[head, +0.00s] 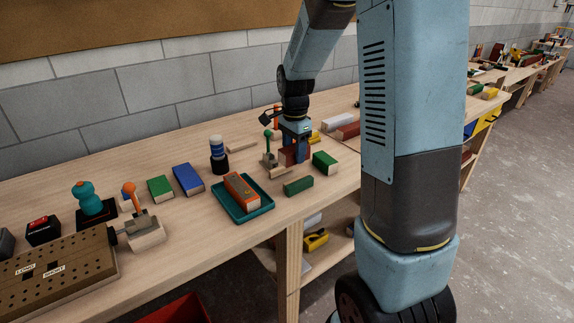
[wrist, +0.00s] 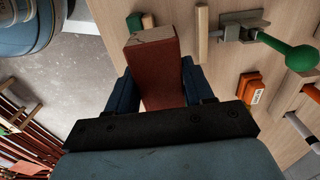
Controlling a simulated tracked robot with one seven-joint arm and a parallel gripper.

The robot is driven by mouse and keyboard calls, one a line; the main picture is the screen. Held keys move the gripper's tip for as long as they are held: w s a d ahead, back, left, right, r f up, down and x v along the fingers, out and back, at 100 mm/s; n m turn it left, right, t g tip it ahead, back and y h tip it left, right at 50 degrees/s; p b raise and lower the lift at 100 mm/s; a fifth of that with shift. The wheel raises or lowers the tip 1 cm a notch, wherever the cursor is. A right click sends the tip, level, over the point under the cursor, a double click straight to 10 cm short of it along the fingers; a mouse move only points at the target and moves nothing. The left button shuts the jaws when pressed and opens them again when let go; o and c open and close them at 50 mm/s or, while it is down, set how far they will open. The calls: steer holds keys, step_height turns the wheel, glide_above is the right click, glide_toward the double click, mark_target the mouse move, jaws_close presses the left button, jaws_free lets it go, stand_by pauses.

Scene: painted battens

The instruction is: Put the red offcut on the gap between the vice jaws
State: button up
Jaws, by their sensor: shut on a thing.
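My gripper (head: 296,149) is over the wooden bench, right of the green-knobbed clamp. It is shut on the red offcut (head: 287,155), a dark red block. In the wrist view the red offcut (wrist: 155,75) sits between the two blue fingers (wrist: 160,92), its bare wood end showing. I cannot tell whether it touches the bench. I cannot make out the vice jaws or the gap between them in either view.
The green-knobbed clamp (head: 269,157) is close left of my gripper. Green blocks (head: 325,163) (head: 298,186) lie to the right and in front. A teal tray (head: 234,207) holds an orange block (head: 241,190). Further left are blue and green blocks, an orange-knobbed clamp and a pegboard.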

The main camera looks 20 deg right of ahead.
steer(key=w+f, duration=0.1)
steer(key=f, duration=0.1)
steer(key=w+a+f, duration=0.1)
steer(key=w, duration=0.1)
steer(key=shift+f, duration=0.4)
steer(key=shift+s+f, duration=0.1)
steer(key=shift+f, duration=1.35)
steer(key=shift+s+f, duration=0.2)
steer(key=shift+f, duration=0.25)
